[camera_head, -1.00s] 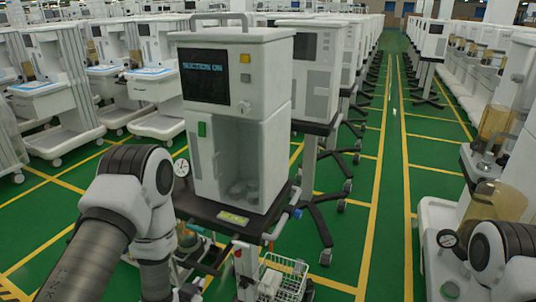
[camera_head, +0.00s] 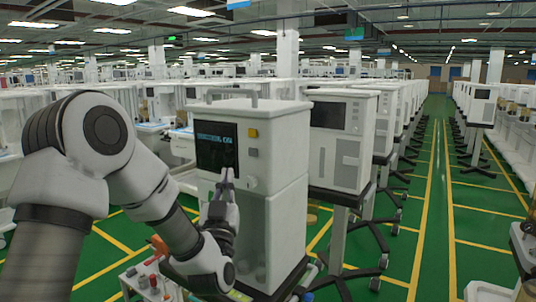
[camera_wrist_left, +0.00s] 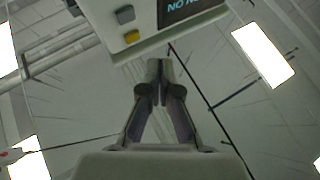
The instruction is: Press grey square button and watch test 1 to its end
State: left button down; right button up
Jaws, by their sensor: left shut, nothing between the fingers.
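The white machine (camera_head: 272,210) stands upright with a dark screen (camera_head: 217,147) showing a line of cyan text, too small to read surely. The grey square button (camera_head: 253,153) sits right of the screen, below a yellow square button (camera_head: 253,133). Both buttons show in the left wrist view, where the grey one (camera_wrist_left: 124,42) is beside the yellow. My left gripper (camera_head: 228,174) is shut and empty, fingers pointing up, in front of the screen's lower edge. It is left of and below the grey button, apart from it in the left wrist view (camera_wrist_left: 160,66). My right gripper is out of view.
A carry handle (camera_head: 231,92) tops the machine. A white knob (camera_head: 251,183) is below the grey button. Similar machines (camera_head: 342,140) stand close behind at right. A small tray with coloured items (camera_head: 150,283) is low at left. The green aisle (camera_head: 435,200) at right is clear.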

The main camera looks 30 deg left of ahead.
aim_at(253, 152)
pick_arm(q)
jog(key=shift+n+y, duration=0.3)
jog(key=shift+y, duration=0.2)
jog(key=shift+w+r+p, duration=0.2)
jog(key=shift+w+r, duration=0.25)
jog(key=shift+w, duration=0.8)
jog(key=shift+w+r+p, duration=0.25)
jog(key=shift+w+r, duration=0.25)
jog(key=shift+w, duration=0.8)
jog(key=shift+w+r+p, duration=0.2)
jog(key=shift+w+r, duration=0.25)
jog(key=shift+w, duration=0.8)
jog(key=shift+w, duration=0.4)
